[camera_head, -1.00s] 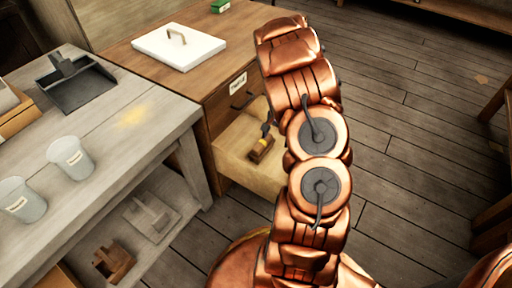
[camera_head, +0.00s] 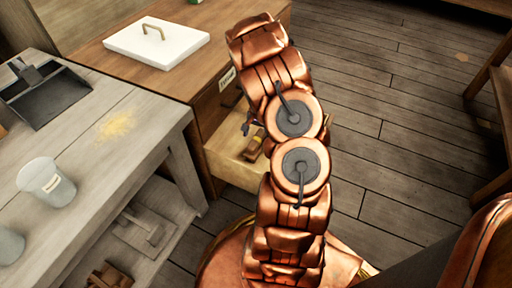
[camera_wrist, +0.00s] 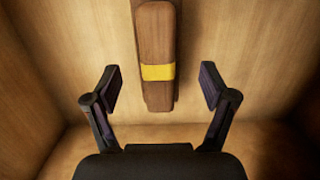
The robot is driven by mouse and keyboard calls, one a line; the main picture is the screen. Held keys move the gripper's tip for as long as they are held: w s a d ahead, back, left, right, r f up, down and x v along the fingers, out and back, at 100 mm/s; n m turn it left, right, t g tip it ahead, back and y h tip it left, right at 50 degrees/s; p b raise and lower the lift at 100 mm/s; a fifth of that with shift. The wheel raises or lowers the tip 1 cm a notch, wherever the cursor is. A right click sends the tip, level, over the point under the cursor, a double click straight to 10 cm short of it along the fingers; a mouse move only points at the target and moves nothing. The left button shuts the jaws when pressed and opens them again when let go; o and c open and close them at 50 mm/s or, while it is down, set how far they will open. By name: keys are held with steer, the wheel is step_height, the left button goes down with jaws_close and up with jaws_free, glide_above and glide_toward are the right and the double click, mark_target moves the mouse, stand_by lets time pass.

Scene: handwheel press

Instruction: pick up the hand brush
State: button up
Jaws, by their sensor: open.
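The hand brush has a brown wooden body with a yellow band. In the head view the brush (camera_head: 254,147) lies in the open drawer (camera_head: 228,165), partly hidden behind my arm. My gripper (camera_wrist: 160,88) is open, with one dark finger on each side of the brush's near end. The fingers are apart from the brush, with a gap on both sides. Whether they are level with it in height I cannot tell.
In the head view, a grey workbench (camera_head: 75,165) with a dustpan (camera_head: 42,95), yellow dust (camera_head: 117,126) and cups (camera_head: 46,182) stands left. A white lidded slab (camera_head: 157,43) lies on the cabinet.

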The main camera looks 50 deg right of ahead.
steer(key=shift+s+a+f+b, duration=0.15)
steer(key=shift+f+b, duration=0.25)
steer(key=shift+f, duration=1.1)
steer(key=c, duration=1.4)
steer(key=shift+o, duration=0.2)
step_height(320, 180, up, 10)
steer(key=p, duration=0.3)
